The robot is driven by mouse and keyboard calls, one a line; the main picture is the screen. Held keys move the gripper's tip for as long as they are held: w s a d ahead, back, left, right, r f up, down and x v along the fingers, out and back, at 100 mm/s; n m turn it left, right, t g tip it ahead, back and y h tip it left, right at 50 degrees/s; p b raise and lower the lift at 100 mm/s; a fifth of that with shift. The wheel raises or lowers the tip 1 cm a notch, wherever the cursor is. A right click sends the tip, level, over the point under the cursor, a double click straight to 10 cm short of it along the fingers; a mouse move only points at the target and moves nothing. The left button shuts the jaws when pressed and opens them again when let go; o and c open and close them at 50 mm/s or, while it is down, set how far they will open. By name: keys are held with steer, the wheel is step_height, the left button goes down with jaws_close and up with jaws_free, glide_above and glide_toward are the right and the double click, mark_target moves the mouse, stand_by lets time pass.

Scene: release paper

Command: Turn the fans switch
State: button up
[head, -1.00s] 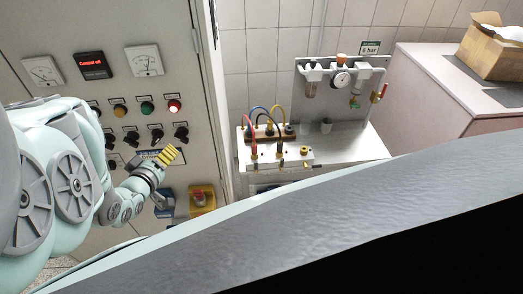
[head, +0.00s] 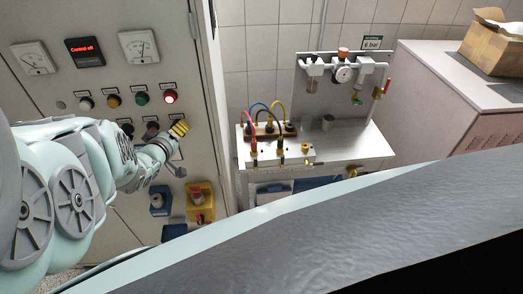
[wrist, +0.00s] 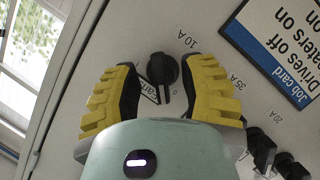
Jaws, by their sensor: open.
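My gripper (head: 179,129) has yellow ridged fingers and is at the right end of the row of dark rotary switches on the grey cabinet panel. In the wrist view my gripper (wrist: 163,74) is open, one finger on each side of a black rotary switch (wrist: 162,69). The switch knob stands between the fingers with gaps at its sides; I cannot tell how near it is in depth. In the head view this switch is hidden by the gripper.
More black switches (wrist: 262,145) sit at the lower right in the wrist view. A blue and white job card (wrist: 280,40) is at the upper right. Indicator lights (head: 142,98), meters and a "Control off" display (head: 85,51) are above. A yellow box (head: 200,203) is below.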

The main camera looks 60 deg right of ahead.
steer(key=shift+w+d+f, duration=0.15)
steer(key=shift+d, duration=0.2)
steer(key=shift+o, duration=0.4)
jaws_close()
